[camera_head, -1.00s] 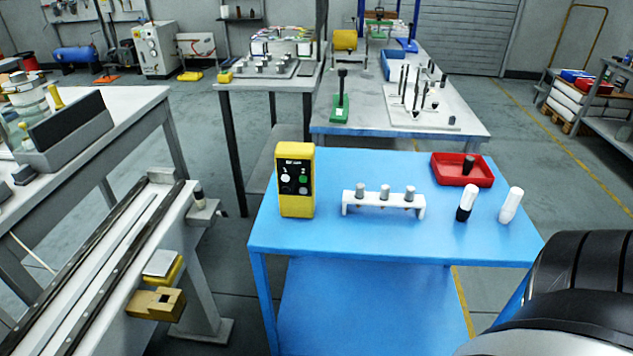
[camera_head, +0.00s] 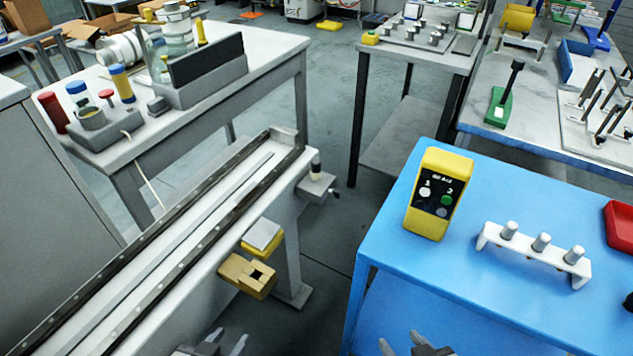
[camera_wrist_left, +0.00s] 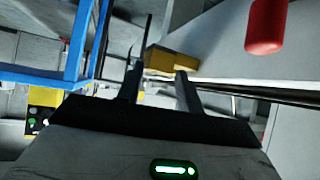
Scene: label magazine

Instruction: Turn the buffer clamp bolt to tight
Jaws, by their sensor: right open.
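A grey rail bench (camera_head: 200,235) with dark side rails runs diagonally across the left of the head view. I cannot tell which part is the buffer clamp bolt. My left gripper (camera_head: 226,342) is open and empty near the block; the left wrist view shows the block (camera_wrist_left: 172,62) beyond its parted fingers. My right gripper (camera_head: 402,343) is open and empty at the bottom edge.
A blue table (camera_head: 390,275) at right holds a yellow control box (camera_head: 438,195) and a white rack (camera_head: 535,255) with grey pegs. A table at upper left carries bottles and a grey holder (camera_head: 200,85). A red cylinder (camera_wrist_left: 267,25) shows in the left wrist view.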

